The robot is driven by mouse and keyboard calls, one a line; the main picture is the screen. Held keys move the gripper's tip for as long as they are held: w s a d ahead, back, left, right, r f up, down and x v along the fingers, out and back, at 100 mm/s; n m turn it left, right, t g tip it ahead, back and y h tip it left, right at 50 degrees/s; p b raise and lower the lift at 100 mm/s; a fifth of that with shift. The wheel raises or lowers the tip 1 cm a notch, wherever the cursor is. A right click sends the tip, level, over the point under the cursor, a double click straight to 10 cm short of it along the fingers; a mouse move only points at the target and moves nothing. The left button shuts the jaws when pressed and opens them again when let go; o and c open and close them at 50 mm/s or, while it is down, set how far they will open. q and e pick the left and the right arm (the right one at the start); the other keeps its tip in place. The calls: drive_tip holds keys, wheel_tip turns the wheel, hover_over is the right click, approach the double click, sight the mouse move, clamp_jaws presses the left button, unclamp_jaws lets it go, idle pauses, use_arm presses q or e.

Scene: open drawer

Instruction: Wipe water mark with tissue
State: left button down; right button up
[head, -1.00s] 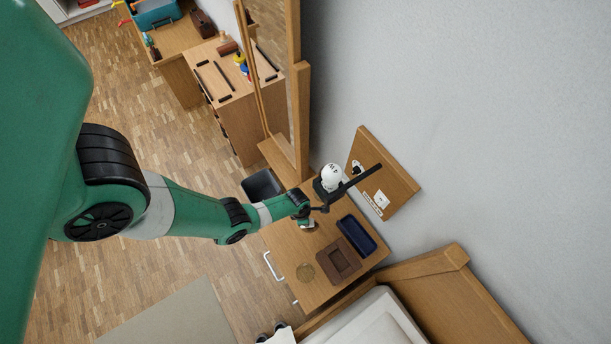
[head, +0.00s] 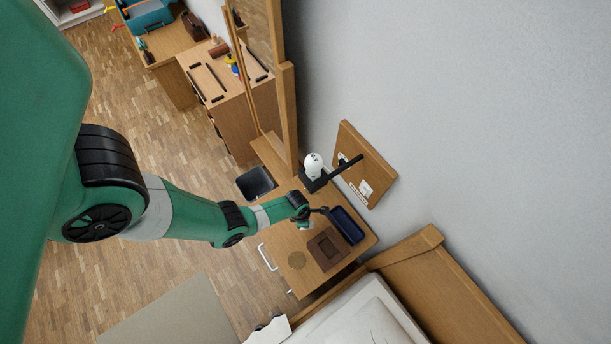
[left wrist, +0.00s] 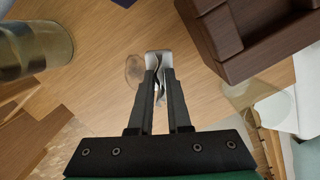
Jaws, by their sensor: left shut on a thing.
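My left gripper (head: 324,211) is over the wooden table (head: 285,240), beside the dark blue tray. In the left wrist view, its fingers (left wrist: 159,75) are shut on a crumpled white tissue (left wrist: 158,60), which sits low at the tabletop; whether it touches cannot be told. A faint oval mark (left wrist: 134,69), apparently the water mark, lies just left of the tissue. A larger round translucent patch (left wrist: 252,90) lies to the right, past the brown box; it also shows in the head view (head: 297,260). My right gripper is not in view.
A brown wooden box (head: 327,249) and the dark blue tray (head: 346,226) stand on the table. A lamp (head: 313,166) is at the wall side. A cylindrical container (left wrist: 35,50) stands left in the wrist view. A black bin (head: 256,182) is beside the table.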

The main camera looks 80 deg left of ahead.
use_arm(q)
drive_tip(key=shift+r+p, duration=1.8)
drive_tip(key=shift+r, duration=0.4)
